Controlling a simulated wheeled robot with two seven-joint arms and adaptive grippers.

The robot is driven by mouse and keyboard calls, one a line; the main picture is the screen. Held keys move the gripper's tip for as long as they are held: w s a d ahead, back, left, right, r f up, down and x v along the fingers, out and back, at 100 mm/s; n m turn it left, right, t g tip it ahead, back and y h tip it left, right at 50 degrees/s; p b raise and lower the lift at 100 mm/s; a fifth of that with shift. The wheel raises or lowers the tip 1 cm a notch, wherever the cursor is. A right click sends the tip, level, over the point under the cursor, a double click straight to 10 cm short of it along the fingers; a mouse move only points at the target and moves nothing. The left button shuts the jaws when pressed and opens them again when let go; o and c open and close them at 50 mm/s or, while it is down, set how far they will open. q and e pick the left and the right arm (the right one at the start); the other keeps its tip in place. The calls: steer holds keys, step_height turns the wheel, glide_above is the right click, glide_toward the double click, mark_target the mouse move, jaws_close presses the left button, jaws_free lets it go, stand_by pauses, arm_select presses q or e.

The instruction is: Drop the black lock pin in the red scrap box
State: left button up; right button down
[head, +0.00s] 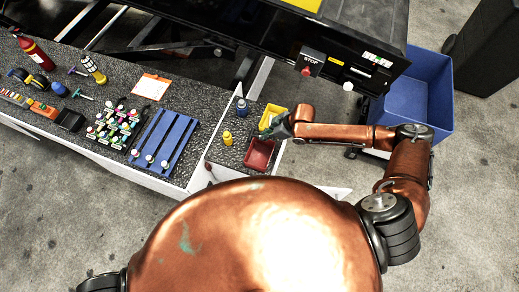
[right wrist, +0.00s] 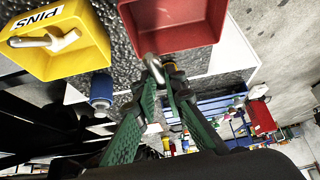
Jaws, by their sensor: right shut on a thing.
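The red scrap box (head: 260,153) is on the small speckled bench section, just below the yellow bin. It also shows at the top of the right wrist view (right wrist: 195,42). My right gripper (head: 283,126) is at the right side of the two bins, above the bench. In the right wrist view its green fingers (right wrist: 160,84) close on a small pin (right wrist: 152,66). Its visible end looks shiny grey and overlaps the near edge of the red box; most of the pin is hidden by the fingertips. My left gripper is out of view.
A blue slatted rack (head: 166,140) lies further left. A large blue crate (head: 425,95) stands at right.

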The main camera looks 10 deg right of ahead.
arm_select(q)
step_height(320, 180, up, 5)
steer(key=p, duration=0.3)
arm_select(e)
steer(key=shift+n+g, duration=0.4)
steer(key=shift+n, duration=0.3)
steer(key=s+f+b, duration=0.1)
steer(key=f, duration=0.1)
steer(key=s+f+b, duration=0.1)
steer(key=f+b, duration=0.1)
steer(key=s+d+f+b, duration=0.1)
steer(key=f+b, duration=0.1)
steer(key=f, duration=0.1)
steer(key=shift+s+d, duration=0.1)
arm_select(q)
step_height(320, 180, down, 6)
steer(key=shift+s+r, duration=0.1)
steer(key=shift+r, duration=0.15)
arm_select(e)
steer(key=c, duration=1.9)
jaws_free()
steer(key=v, duration=1.2)
steer(key=shift+f, duration=0.1)
